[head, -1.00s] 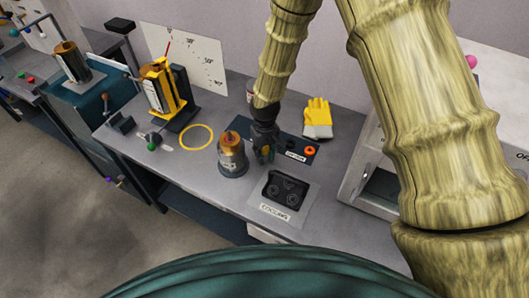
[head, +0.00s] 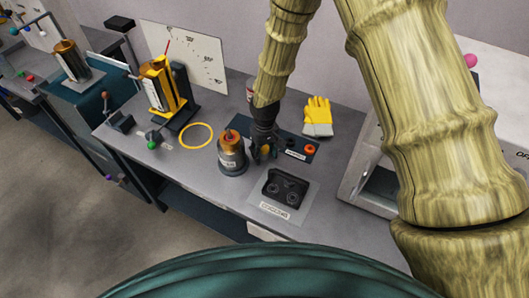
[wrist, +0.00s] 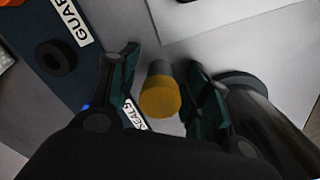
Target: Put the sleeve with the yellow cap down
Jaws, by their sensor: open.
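The sleeve (wrist: 160,72) is a small dark grey cylinder with a yellow cap (wrist: 160,98), seen from above in the wrist view. It stands between the two fingers of my gripper (wrist: 160,95). The fingers are open, with a visible gap on each side of the sleeve. What its foot rests on is hard to make out. In the head view my gripper (head: 263,152) is low over the bench, between the grey canister and the dark blue mat. The sleeve is mostly hidden by the fingers there.
The grey canister with an orange top (head: 232,155) stands close on the left. The dark blue mat (head: 310,158) holds a black ring (wrist: 55,57) and an orange one. A black holder (head: 285,186) sits on a light plate in front. Yellow gloves (head: 318,116) lie behind.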

